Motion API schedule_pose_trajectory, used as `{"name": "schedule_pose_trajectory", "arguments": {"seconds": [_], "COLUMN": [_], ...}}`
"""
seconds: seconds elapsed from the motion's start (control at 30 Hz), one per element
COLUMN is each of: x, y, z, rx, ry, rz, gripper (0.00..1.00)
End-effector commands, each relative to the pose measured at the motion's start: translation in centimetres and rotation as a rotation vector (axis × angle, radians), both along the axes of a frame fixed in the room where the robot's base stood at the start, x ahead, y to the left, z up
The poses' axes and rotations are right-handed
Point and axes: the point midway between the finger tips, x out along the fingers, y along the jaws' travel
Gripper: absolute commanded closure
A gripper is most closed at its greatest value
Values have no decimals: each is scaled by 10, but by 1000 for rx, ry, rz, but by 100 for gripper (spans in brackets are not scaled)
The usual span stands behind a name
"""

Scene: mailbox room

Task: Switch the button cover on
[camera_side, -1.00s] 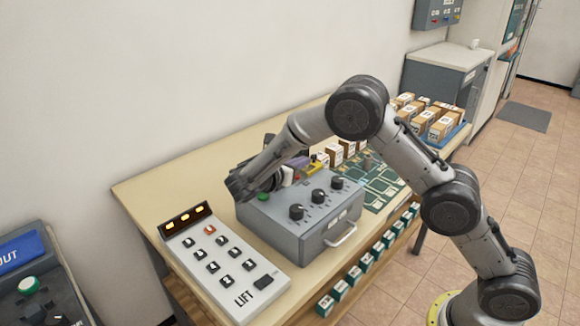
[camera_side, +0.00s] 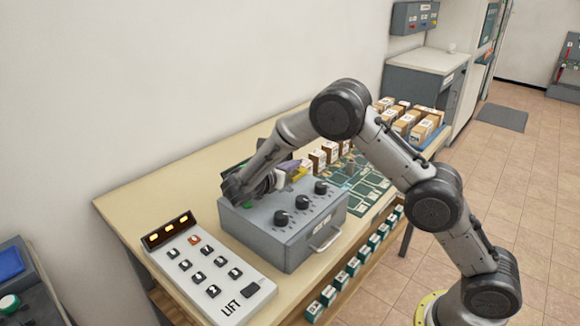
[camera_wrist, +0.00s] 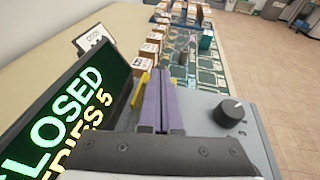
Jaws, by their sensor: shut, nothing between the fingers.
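The grey control box (camera_side: 290,248) stands on the table with black knobs on its top. One knob (camera_wrist: 230,112) also shows in the wrist view, right of the fingers. My gripper (camera_wrist: 163,72) has its purple fingers together, with nothing between them. It lies low over the box's back left part and points toward the back right; it also shows in the side view (camera_side: 298,171). A yellow piece (camera_wrist: 141,88) is close to the left of the fingers; I cannot tell if they touch. I cannot make out the button cover for certain; my gripper and wrist hide part of the box top.
A dark sign reading "CLOSED SERIES 5" (camera_wrist: 62,118) is close on the left in the wrist view. The LIFT panel (camera_side: 205,272) lies left of the box. Several small cartons (camera_side: 319,160) and a green board (camera_side: 370,186) lie beyond it.

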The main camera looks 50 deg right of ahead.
Motion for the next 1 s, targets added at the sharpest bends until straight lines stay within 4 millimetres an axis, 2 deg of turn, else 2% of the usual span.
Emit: {"name": "schedule_pose_trajectory", "arguments": {"seconds": [0.03,0.13,0.27,0.37,0.8,1.0], "x": [1,1,1,0,-14,-19], "y": [-13,-13,-9,1,92,123], "z": [-1,-2,-1,1,24,32], "rx": [-6,-6,-5,-5,-3,-3], "ry": [2,2,2,3,-3,-3], "rz": [-11,-11,-8,-5,5,2], "gripper": [100,100,100,100,100,100]}}
